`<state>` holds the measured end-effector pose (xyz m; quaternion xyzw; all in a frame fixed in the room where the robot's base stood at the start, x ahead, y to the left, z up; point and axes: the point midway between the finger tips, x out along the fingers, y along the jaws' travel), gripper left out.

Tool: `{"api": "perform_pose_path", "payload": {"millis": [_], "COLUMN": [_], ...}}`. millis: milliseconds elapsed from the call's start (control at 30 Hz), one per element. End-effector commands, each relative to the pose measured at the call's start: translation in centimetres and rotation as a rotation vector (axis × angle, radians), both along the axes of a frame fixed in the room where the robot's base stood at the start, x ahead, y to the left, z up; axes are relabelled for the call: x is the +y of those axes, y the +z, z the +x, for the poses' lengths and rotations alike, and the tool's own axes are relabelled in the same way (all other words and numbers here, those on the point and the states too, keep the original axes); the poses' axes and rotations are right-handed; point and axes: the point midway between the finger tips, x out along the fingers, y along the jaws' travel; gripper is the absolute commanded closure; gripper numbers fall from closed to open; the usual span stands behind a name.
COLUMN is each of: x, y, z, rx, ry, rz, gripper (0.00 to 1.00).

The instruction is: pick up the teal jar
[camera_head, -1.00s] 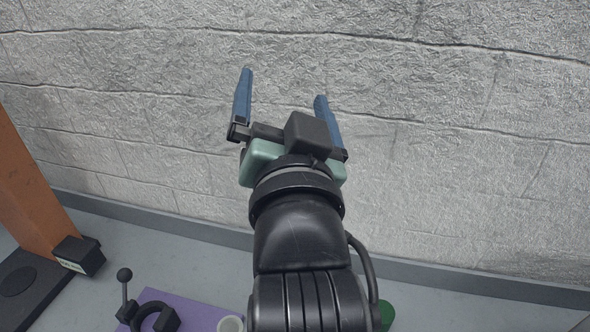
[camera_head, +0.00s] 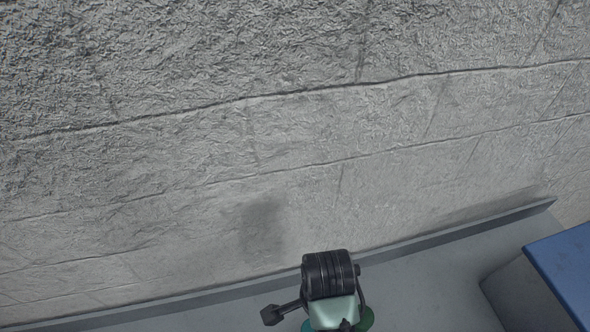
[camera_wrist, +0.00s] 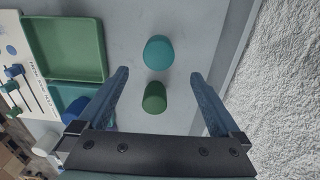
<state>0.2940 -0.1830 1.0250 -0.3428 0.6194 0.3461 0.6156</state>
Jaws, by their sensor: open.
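The teal jar (camera_wrist: 158,52) is in the wrist view, standing on the grey surface just beyond the fingertips and about midway between them sideways. A green jar (camera_wrist: 154,97) stands nearer, in the space between the two fingers in the picture. My gripper (camera_wrist: 160,75) is open with nothing held; its blue fingers are spread wide to either side.
The rough wall (camera_wrist: 280,90) is at right. A blue-topped block (camera_head: 562,268) stands right in the head view.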

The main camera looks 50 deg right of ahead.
Motion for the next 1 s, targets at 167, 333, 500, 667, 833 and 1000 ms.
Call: {"api": "perform_pose_path", "payload": {"millis": [167, 333, 500, 667, 833, 1000], "x": [0.1, 0.1, 0.1, 0.2, 0.4, 0.3], "y": [-2.6, -5.7, -7.3, -8.2, -10.4, -12.3], "z": [-0.2, 0.0, 0.0, 0.0, 0.1, 0.1], "rx": [0.005, 0.002, -0.001, 0.000, 0.001, 0.001], "ry": [0.001, 0.003, 0.003, 0.003, 0.002, 0.002], "rz": [0.003, 0.001, -0.001, 0.000, 0.001, -0.001], "gripper": [0.00, 0.00, 0.00, 0.00, 0.00, 0.00]}}
